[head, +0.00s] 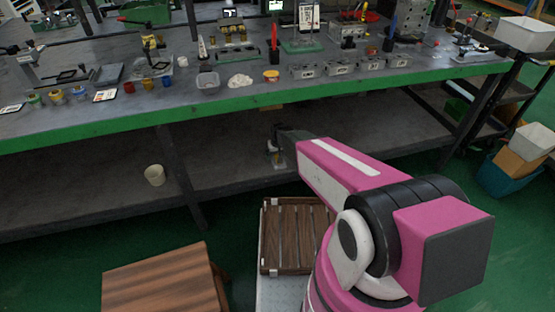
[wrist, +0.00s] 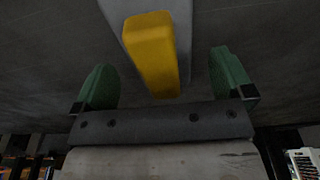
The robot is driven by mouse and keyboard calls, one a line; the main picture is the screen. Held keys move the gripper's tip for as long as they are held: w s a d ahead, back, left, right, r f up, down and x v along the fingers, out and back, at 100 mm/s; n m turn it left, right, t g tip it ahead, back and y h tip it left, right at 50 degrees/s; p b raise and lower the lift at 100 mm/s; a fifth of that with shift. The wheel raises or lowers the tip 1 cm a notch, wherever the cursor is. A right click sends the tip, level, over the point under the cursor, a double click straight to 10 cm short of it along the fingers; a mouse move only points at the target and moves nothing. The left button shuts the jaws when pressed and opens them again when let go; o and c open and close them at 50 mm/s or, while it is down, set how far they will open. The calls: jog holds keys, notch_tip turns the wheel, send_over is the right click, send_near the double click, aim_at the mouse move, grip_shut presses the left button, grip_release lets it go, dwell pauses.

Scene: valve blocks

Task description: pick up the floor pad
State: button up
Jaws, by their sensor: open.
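A yellow block (wrist: 152,50) on a light grey piece (wrist: 182,18) sits between the two green fingers of my gripper (wrist: 163,75) in the wrist view. The fingers stand apart, with a gap on each side of the block. In the head view my arm reaches under the bench, and a small pale thing with a yellow spot (head: 277,158) stands on the lower shelf by its end. It looks like the same piece; whether it is the floor pad I cannot tell for sure. The fingertips are too small to make out in the head view.
The green-edged bench top (head: 235,105) hangs over the lower shelf (head: 230,172). A cream cup (head: 155,175) stands on the shelf to the left, near a dark bench leg (head: 180,175). A wooden slatted crate (head: 285,232) and a brown wooden box (head: 160,280) stand in front.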

jog(key=shift+w+f, duration=0.2)
jog(key=shift+f, duration=0.9)
jog(key=c, duration=1.1)
jog(key=shift+r, duration=0.15)
jog(key=shift+r, duration=0.6)
notch_tip(320, 180, up, 3)
jog(key=shift+s+f, duration=0.1)
jog(key=shift+s+a+r, duration=1.15)
jog(key=shift+s+a, duration=0.2)
jog(key=shift+s, duration=0.05)
jog(key=shift+s+a+r, duration=1.1)
jog(key=shift+s+a, duration=0.2)
jog(key=shift+s, duration=0.1)
jog(key=shift+s+a+r, duration=1.15)
jog(key=shift+s+a, duration=0.2)
jog(key=shift+s, duration=0.05)
